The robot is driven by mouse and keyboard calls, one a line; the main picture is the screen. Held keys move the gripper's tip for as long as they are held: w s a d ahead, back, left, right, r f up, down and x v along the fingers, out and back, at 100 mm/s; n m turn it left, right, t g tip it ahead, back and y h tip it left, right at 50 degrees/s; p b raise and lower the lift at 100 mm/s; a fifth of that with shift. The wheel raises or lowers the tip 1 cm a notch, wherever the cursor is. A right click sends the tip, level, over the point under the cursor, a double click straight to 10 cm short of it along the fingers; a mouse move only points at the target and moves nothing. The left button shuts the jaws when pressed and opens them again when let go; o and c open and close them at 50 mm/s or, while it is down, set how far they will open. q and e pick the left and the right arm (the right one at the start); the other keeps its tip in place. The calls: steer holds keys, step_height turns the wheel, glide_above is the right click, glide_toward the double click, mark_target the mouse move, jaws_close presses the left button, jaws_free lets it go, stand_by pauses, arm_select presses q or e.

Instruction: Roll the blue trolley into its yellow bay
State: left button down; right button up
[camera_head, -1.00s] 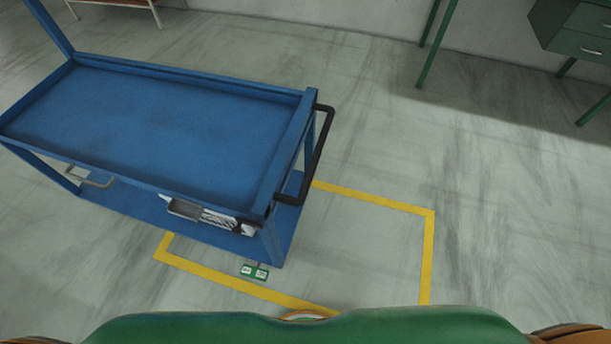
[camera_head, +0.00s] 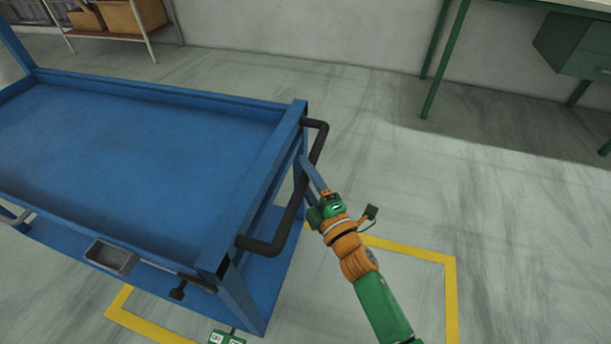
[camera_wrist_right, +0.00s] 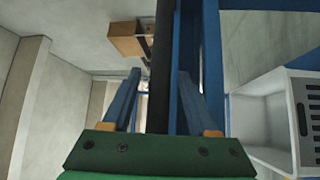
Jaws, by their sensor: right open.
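The blue trolley (camera_head: 120,140) fills the left of the head view, with its near right end over part of the yellow bay outline (camera_head: 452,290) on the floor. Its black handle (camera_head: 288,218) sticks out at the right end. My right gripper (camera_head: 310,170) is at this handle, coming from the lower right. In the right wrist view, the black handle bar (camera_wrist_right: 160,60) runs between the two blue fingers of my right gripper (camera_wrist_right: 160,76), with gaps on both sides. The jaws are open around it.
A green-legged bench (camera_head: 440,60) with a drawer unit (camera_head: 577,45) stands at the back right. A shelf with cardboard boxes (camera_head: 133,16) is at the back left. Floor right of the trolley is clear.

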jaws_close()
stand_by(1.4)
